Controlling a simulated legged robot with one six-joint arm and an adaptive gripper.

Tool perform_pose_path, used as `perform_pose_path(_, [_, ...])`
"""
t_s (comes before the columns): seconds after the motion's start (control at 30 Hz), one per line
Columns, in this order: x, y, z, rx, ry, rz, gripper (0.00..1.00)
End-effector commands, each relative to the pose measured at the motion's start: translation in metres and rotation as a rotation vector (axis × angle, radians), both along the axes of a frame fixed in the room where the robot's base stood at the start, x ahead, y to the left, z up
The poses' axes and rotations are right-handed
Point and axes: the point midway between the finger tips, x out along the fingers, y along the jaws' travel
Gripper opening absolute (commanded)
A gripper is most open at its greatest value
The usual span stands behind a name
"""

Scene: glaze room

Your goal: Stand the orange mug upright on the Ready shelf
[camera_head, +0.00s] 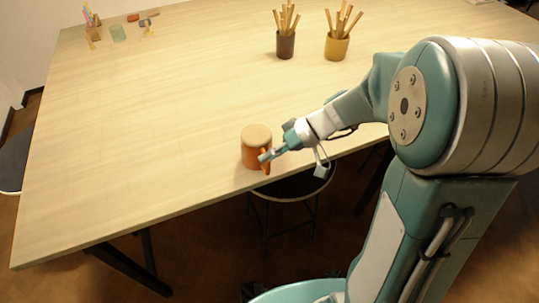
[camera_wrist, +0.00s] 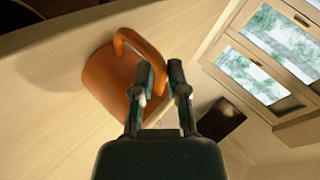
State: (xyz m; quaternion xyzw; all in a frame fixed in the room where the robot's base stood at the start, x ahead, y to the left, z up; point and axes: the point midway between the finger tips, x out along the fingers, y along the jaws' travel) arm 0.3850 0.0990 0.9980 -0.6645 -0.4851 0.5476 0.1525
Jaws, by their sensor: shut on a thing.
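The orange mug (camera_head: 256,148) is at the near edge of the wooden table, with its handle towards my gripper. Its upper face looks flat, closed and paler, so it appears upside down. In the wrist view the mug (camera_wrist: 108,80) is just left of the fingers. My gripper (camera_head: 266,157) reaches in from the right, its fingers shut on the mug's handle; the wrist view shows the fingertips (camera_wrist: 160,85) on either side of it. I cannot tell if the mug touches the table. No Ready shelf can be made out.
The table (camera_head: 150,110) is mostly clear around the mug. A dark pot (camera_head: 286,46) and a yellow pot (camera_head: 337,48) with wooden tools stand at the back. Small items and a glass jar (camera_head: 118,33) are at the far left. A stool (camera_head: 290,187) is under the near edge.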

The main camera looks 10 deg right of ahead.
Motion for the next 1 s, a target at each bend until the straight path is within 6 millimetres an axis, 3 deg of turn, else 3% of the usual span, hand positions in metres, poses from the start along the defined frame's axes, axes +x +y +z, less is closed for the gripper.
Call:
perform_pose_path(0.2, [0.0, -0.001, -0.004, -0.002, -0.002, -0.001, 0.0])
perform_pose_path(0.23, [0.0, -0.001, -0.004, -0.003, -0.001, -0.001, 0.32])
perform_pose_path(0.27, [0.0, -0.001, -0.004, -0.003, -0.001, -0.001, 0.46])
perform_pose_path(0.3, [0.0, -0.001, -0.004, -0.003, -0.001, -0.001, 0.53])
perform_pose_path(0.73, [0.001, -0.006, 0.0, -0.002, -0.003, -0.002, 0.53])
perform_pose_path(1.0, [0.005, -0.046, 0.029, -0.002, -0.005, -0.005, 0.53])
